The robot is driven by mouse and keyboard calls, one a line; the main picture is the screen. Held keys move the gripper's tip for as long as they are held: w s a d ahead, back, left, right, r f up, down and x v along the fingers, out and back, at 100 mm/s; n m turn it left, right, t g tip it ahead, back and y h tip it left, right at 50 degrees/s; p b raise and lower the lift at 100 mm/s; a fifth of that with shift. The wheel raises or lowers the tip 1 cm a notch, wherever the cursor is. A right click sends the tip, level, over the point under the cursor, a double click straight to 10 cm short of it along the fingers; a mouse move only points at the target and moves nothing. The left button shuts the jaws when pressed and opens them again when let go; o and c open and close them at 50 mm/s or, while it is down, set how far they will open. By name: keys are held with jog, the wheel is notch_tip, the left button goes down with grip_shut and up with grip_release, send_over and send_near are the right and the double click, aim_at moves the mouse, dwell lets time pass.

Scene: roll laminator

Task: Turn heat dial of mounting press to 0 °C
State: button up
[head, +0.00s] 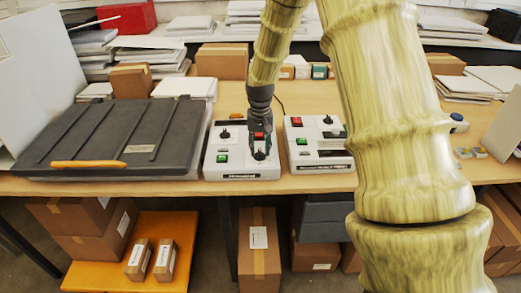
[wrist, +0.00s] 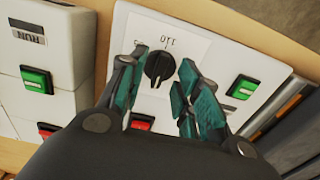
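A black round dial (wrist: 158,65) sits on the white left control box (head: 240,172). The printed "110" by the dial appears upside down in the wrist view; a small light mark shows on the dial's lower side. My gripper (wrist: 160,88) points down over this dial, its teal fingers on either side. The fingers are apart, with a narrow gap seeming to show beside the dial; contact is unclear. In the head view my gripper (head: 261,147) covers the dial. The front labels of the boxes are too small to read surely.
The left box also has a green switch (wrist: 243,87), a red switch (wrist: 141,121) and another black knob (head: 225,134). A second white control box (head: 318,143) stands close on the right. A dark flat press (head: 110,140) with an orange handle (head: 88,164) lies left.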

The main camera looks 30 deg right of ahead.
aim_at(260, 152)
notch_tip(260, 152, up, 10)
jog(key=shift+r, duration=0.15)
dwell(0.3)
jog(key=shift+s, duration=0.1)
dwell(0.3)
